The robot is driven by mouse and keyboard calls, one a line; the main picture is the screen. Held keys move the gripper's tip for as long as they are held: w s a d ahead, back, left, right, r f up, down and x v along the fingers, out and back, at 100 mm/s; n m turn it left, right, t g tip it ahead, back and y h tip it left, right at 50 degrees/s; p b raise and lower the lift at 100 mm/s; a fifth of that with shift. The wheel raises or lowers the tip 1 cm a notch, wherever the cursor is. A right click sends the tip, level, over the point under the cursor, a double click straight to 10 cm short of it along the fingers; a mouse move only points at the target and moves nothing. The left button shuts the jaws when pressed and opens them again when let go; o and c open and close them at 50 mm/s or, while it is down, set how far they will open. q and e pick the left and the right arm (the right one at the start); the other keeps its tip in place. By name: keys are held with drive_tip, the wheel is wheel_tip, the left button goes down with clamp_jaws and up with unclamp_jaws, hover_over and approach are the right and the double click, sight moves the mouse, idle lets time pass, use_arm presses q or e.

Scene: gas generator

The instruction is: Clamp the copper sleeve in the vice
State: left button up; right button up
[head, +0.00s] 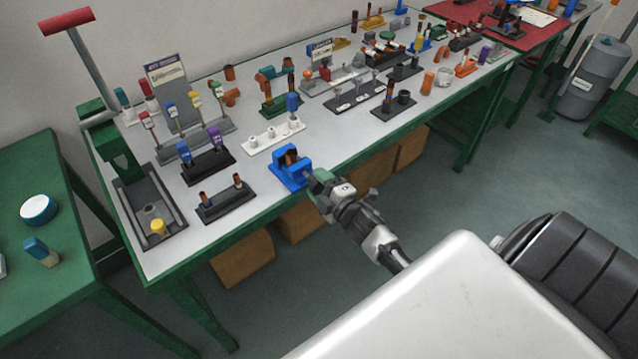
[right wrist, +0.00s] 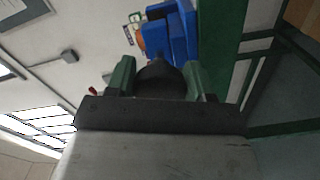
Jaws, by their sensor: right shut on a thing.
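The blue vice (head: 288,174) stands at the front edge of the long table. The copper sleeve (head: 291,156) is upright between its jaws; I cannot tell whether both jaws touch it. My right gripper (head: 316,181) is at the front of the vice, on its handle side. In the right wrist view its green fingers (right wrist: 161,77) are shut on a dark round knob (right wrist: 158,75), which looks like the vice handle. The blue vice (right wrist: 172,35) shows just beyond the knob. My left gripper is not in view.
The grey tray (head: 150,212) is at the table's left end. Bare tabletop lies right of the vice.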

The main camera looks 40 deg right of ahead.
idle(0.8)
drive_tip(key=o, duration=0.9)
drive_tip(key=shift+c, duration=0.2)
drive_tip(key=shift+s+f, duration=0.1)
drive_tip(key=shift+s, duration=0.4)
drive_tip(key=s+b, duration=0.1)
drive_tip(key=s, duration=0.8)
drive_tip(key=shift+s+d, duration=0.35)
drive_tip(key=shift+s, duration=0.05)
